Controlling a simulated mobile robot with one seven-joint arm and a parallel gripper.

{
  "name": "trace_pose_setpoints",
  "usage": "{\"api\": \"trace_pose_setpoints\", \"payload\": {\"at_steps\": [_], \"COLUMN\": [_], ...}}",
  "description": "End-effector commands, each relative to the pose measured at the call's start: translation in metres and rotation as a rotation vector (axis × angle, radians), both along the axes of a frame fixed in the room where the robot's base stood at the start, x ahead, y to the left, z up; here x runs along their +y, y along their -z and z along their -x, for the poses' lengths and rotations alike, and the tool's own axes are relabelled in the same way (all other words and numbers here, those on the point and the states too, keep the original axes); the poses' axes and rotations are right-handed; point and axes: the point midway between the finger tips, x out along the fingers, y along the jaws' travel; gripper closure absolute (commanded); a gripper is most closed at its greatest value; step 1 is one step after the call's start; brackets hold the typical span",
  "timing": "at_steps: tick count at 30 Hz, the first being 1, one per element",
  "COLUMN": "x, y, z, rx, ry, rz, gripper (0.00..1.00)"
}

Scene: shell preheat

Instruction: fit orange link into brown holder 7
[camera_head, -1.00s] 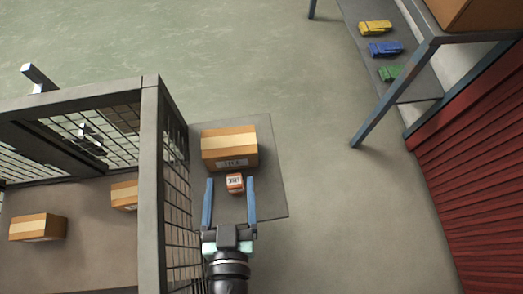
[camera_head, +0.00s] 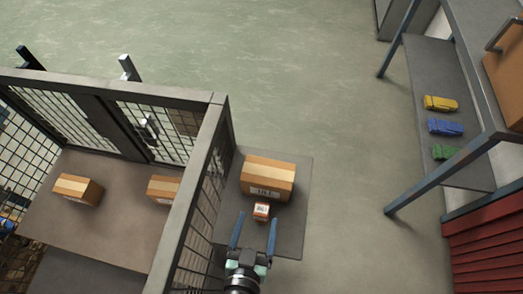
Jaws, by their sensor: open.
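No part that I can clearly tell as an orange link or a brown holder 7 shows. Nothing is held.
A dark mesh cage (camera_head: 196,190) stands left of my gripper, with cardboard boxes (camera_head: 78,190) inside. A grey shelf rack (camera_head: 440,75) at right carries yellow (camera_head: 440,103), blue (camera_head: 446,127) and green (camera_head: 446,152) items. Red slatted siding (camera_head: 487,250) is below. Open floor (camera_head: 345,200) lies between.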

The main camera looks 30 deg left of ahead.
Motion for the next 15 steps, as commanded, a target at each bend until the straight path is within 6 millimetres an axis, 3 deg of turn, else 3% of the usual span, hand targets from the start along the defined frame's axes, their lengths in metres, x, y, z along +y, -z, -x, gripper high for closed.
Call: {"api": "trace_pose_setpoints", "payload": {"at_steps": [15], "x": [0.011], "y": [0.019], "z": [-0.046], "rx": [0.000], "ry": [0.000], "rz": [0.000], "gripper": [0.20]}}
